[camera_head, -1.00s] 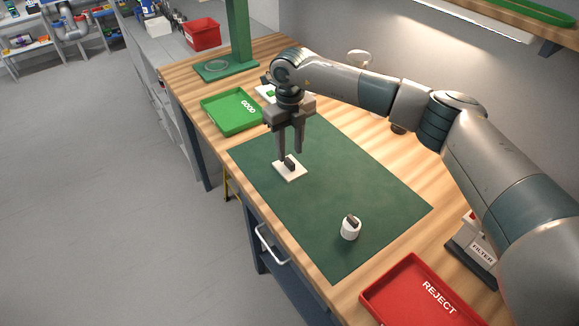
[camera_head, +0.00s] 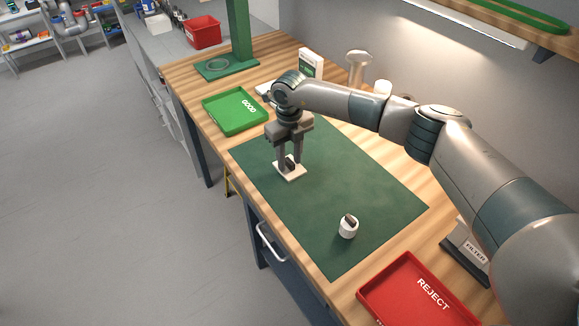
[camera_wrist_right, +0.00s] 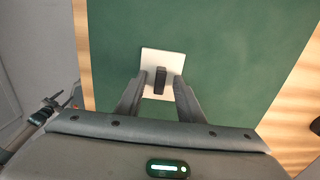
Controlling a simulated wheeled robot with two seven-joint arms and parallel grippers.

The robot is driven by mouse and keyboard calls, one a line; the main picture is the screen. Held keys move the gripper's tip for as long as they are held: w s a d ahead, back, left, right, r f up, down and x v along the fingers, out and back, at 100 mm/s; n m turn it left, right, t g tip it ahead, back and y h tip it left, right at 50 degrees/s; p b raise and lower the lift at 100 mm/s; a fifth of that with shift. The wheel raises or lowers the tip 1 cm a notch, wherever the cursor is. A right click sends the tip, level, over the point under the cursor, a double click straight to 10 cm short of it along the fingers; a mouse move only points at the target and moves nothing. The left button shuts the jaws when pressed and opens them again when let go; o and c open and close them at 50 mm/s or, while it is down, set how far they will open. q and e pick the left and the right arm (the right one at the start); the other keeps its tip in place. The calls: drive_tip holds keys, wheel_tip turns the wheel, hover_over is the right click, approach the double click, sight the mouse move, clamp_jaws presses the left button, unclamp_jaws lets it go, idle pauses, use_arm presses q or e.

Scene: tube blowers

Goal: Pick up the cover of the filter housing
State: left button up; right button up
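A white square plate with a dark upright handle, likely the cover (camera_head: 291,174), lies flat on the green mat; it also shows in the right wrist view (camera_wrist_right: 163,62). My right gripper (camera_head: 290,169) points down over it. In the right wrist view its open fingers (camera_wrist_right: 159,84) stand on either side of the dark handle (camera_wrist_right: 160,78), with a gap on both sides. A small white round part with a dark tab on top (camera_head: 348,229) stands upright on the mat nearer the front. My left gripper is not in view.
A green GOOD tray (camera_head: 235,112) is at the back left of the bench and a red REJECT tray (camera_head: 415,295) at the front right. A block labelled FILTER (camera_head: 468,250) stands under my right arm. The middle of the green mat (camera_head: 350,180) is clear.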

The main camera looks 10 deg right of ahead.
sight(291, 162)
clamp_jaws()
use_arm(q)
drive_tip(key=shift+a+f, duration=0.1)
use_arm(e)
drive_tip(key=shift+r, duration=0.15)
drive_tip(key=shift+r+b, duration=0.5)
drive_tip(key=r+b, duration=0.1)
drive_tip(key=r, duration=0.2)
drive_tip(key=shift+s+d+b, duration=0.15)
drive_tip(key=shift+s+b, duration=0.15)
drive_tip(key=shift+b, duration=0.05)
use_arm(q)
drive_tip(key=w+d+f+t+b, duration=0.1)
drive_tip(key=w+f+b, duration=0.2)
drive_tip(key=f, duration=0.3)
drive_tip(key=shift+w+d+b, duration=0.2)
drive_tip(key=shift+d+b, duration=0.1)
drive_tip(key=shift+b, duration=0.3)
use_arm(e)
drive_tip(key=s+d+r, duration=0.4)
drive_tip(key=s+r, duration=0.2)
drive_tip(key=s, duration=0.4)
drive_tip(key=shift+r, duration=0.4)
drive_tip(key=shift+s, duration=0.1)
